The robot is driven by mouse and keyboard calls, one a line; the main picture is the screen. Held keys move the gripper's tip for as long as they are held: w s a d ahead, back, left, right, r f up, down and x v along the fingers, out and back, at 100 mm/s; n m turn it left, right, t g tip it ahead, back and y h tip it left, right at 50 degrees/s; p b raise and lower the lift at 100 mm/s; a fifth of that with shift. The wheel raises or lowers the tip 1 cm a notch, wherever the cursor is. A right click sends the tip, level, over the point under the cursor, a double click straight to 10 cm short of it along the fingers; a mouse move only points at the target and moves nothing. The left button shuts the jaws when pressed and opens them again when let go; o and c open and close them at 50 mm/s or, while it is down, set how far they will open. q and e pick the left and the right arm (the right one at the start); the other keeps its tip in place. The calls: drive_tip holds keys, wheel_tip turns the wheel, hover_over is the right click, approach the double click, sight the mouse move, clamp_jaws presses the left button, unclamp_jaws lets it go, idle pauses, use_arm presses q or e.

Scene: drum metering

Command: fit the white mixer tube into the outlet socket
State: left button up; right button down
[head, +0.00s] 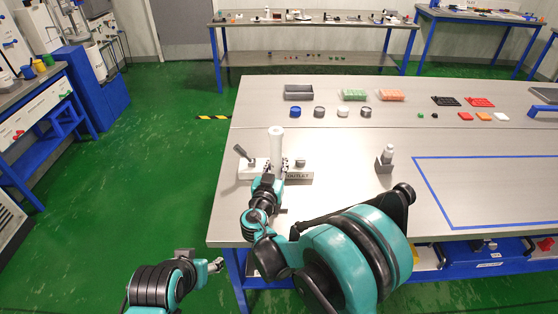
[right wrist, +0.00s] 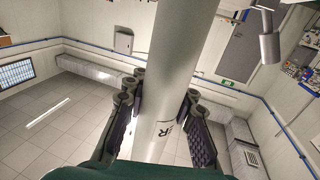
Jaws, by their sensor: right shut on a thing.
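The white mixer tube (head: 277,143) stands about upright over the white outlet block (head: 247,173) near the left end of the bench. My right gripper (head: 270,178) is shut on the tube. In the right wrist view the tube (right wrist: 178,60) runs between the two fingers of my right gripper (right wrist: 163,120), with part of a printed label showing. My gripper and arm hide the tube's lower end and the socket, so I cannot tell whether they meet. My left gripper (head: 216,266) hangs off the bench at the lower left; its fingers are too small to read.
A lever (head: 241,152) sticks up at the block's left. A grey holder (head: 384,166) with a white bottle (head: 389,150) stands to the right. Several jars (head: 342,111), a grey tray (head: 298,92) and coloured racks (head: 390,95) line the back. A blue-outlined area (head: 480,157) is clear.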

sight(279, 168)
drive_tip(key=shift+f+b, duration=0.55)
drive_tip(key=shift+f, duration=0.9)
drive_tip(key=c, duration=1.2)
unclamp_jaws()
drive_tip(key=shift+o, duration=0.2)
drive_tip(key=v, duration=1.2)
